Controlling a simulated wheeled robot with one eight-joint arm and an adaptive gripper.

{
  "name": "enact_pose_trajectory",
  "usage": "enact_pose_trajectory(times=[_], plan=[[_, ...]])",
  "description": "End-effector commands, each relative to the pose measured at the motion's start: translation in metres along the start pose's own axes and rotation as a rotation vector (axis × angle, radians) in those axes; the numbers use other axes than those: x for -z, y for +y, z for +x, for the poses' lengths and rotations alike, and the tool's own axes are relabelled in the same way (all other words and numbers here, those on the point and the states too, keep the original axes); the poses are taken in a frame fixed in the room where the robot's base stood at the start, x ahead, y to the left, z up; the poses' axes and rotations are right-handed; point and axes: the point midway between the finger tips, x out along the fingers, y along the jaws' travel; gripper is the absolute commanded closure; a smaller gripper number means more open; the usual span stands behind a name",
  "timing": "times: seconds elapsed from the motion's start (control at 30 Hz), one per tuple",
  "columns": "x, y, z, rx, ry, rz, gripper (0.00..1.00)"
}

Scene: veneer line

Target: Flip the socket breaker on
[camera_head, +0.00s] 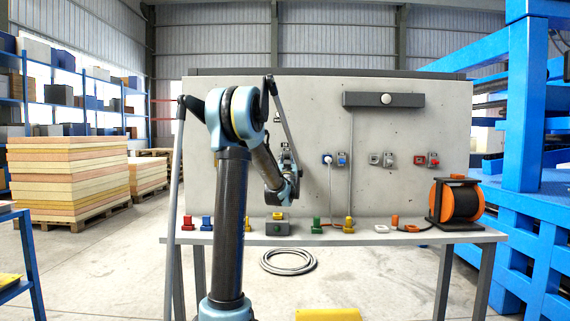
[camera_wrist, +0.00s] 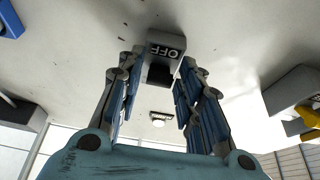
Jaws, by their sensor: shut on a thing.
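My gripper (camera_head: 288,172) is up against the grey wall panel, left of its middle, in the head view. In the wrist view my gripper's (camera_wrist: 162,62) two fingers stand on either side of a small grey breaker (camera_wrist: 166,41) with a dark part below its label. The label reads OFF. The fingers are shut on this breaker, though the exact contact is hard to see. In the head view my arm and gripper mostly hide the breaker.
The panel (camera_head: 400,120) also carries a blue socket (camera_head: 327,159), grey fittings (camera_head: 374,159) and red fittings (camera_head: 433,160). A bench (camera_head: 380,238) below holds coloured plugs, a grey box (camera_head: 277,228) and an orange cable reel (camera_head: 461,202). A hose coil (camera_head: 288,262) lies on the floor.

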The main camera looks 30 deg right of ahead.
Motion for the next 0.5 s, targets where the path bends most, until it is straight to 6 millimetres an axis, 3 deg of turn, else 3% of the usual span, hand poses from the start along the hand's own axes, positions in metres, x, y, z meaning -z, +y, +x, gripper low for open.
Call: enact_pose_trajectory(times=[0.5], plan=[[0.0071,-0.0031,0.0007,0.005,-0.139,-0.002,0.9]])
